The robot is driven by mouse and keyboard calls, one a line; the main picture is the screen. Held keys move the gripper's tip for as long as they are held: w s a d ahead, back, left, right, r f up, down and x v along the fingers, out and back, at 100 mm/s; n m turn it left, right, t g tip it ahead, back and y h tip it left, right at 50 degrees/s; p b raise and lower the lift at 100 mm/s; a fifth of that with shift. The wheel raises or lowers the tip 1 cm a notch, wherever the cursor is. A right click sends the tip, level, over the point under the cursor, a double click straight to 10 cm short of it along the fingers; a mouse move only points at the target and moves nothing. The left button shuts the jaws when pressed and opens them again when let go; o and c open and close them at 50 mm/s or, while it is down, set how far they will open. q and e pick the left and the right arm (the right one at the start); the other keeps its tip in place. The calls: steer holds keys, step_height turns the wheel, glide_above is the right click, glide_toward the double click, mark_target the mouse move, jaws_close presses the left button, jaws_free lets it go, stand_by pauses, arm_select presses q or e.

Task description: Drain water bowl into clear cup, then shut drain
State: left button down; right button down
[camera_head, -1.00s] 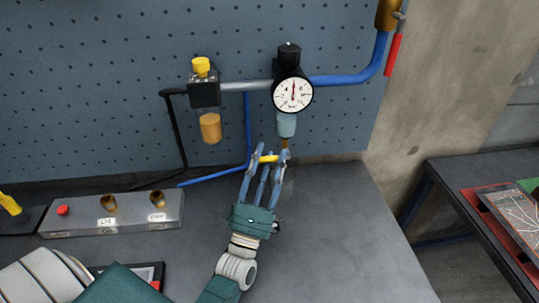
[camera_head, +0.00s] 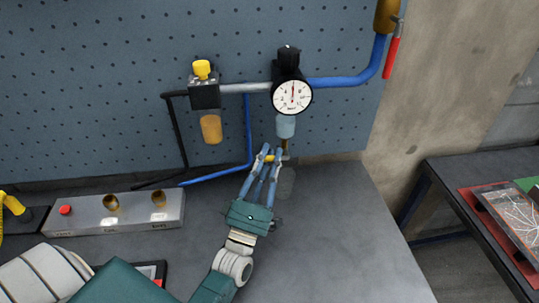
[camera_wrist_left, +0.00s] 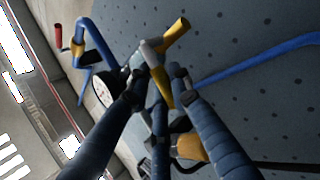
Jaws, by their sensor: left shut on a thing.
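The pale blue water bowl (camera_head: 286,126) hangs under the regulator with its round gauge (camera_head: 292,96). A brass drain stem comes out below it. My left gripper (camera_head: 270,154) is shut on the yellow drain lever (camera_head: 268,158), just below and left of the bowl. In the left wrist view the lever (camera_wrist_left: 161,86) lies between the fingertips, and the pale bowl (camera_wrist_left: 150,50) is just beyond. The clear cup (camera_head: 287,183) stands on the bench below the drain, faint and partly behind the fingers; its contents cannot be made out. My right gripper is out of view.
An amber bowl (camera_head: 211,129) hangs left under a yellow-knobbed unit. Blue tubing (camera_head: 248,130) runs down the pegboard to the bench. A metal box (camera_head: 130,212) with a red button stands left. The bench right of the cup is clear.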

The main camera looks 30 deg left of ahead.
arm_select(q)
steer(key=m+h+p, duration=0.1)
steer(key=m+p, duration=0.1)
steer(key=p, duration=0.1)
steer(key=r+m+g+h+p, duration=0.1)
steer(key=m+p, duration=0.1)
steer(key=r+m+g+h+p, duration=0.1)
steer(key=m+p, duration=0.1)
steer(key=p, duration=0.1)
steer(key=shift+w+d+r+p, duration=0.15)
steer(key=shift+w+d+p, duration=0.05)
steer(key=shift+d+p, duration=0.1)
steer(key=shift+w+d+m+g+h+p, duration=0.1)
steer(key=shift+m+g+h+p, duration=0.3)
steer(key=shift+m+g+p, duration=0.55)
steer(key=shift+t, duration=0.25)
steer(key=c, duration=1.6)
jaws_free()
steer(key=shift+o, duration=0.2)
steer(key=s+f, duration=0.2)
steer(key=s, duration=0.9)
steer(key=shift+s+f, duration=0.2)
steer(key=shift+s, duration=0.2)
